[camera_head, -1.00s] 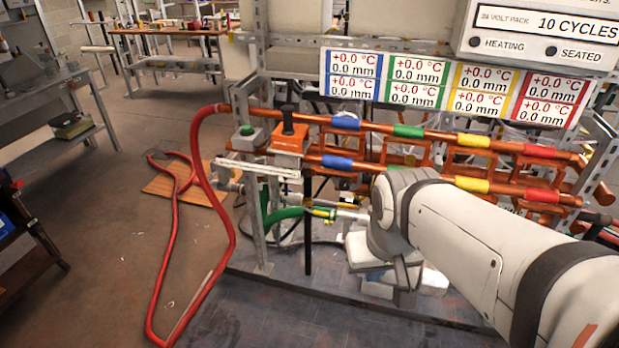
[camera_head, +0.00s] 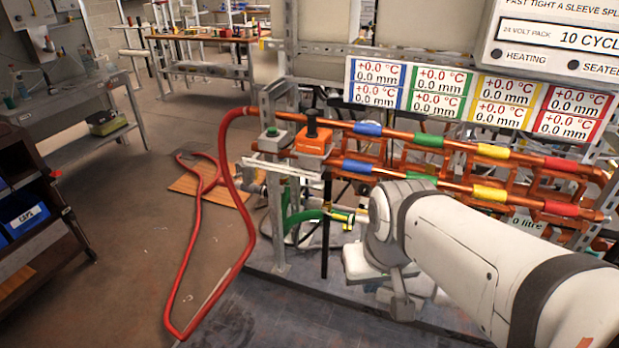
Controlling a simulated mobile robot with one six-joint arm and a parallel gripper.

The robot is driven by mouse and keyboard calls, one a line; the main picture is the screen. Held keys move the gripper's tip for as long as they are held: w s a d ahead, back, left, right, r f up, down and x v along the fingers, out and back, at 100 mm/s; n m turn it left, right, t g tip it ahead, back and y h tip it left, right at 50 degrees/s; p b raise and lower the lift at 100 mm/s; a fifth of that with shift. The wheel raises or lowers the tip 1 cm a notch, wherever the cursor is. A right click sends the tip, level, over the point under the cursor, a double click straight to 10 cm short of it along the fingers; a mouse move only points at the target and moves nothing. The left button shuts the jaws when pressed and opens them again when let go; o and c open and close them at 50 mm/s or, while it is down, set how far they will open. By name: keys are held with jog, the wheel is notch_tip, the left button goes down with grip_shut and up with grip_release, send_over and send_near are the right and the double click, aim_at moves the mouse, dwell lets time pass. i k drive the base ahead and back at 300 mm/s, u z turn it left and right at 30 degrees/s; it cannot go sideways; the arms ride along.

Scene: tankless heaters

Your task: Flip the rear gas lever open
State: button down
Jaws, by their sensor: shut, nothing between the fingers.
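A green hose (camera_head: 303,217) ends in a green and yellow fitting (camera_head: 342,216) under the copper pipes, left of my wrist. This may be the gas line; I cannot make out a rear gas lever for certain. An orange block with a black upright handle (camera_head: 312,140) sits at the left end of the pipes. My white arm enters from the lower right. My gripper (camera_head: 400,300) hangs below the wrist, shut and empty, low in front of the rack. Its fingertips are hard to make out. It appears apart from the fitting and the orange block.
Copper pipes (camera_head: 430,142) with coloured bands run across the rack, below a readout panel (camera_head: 455,97). A red hose (camera_head: 245,190) loops over the open floor at left. A dark shelf (camera_head: 35,215) stands far left.

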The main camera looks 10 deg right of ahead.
aim_at(324, 210)
jog(key=u, duration=0.1)
jog(key=i, duration=0.85)
jog(key=u, duration=0.1)
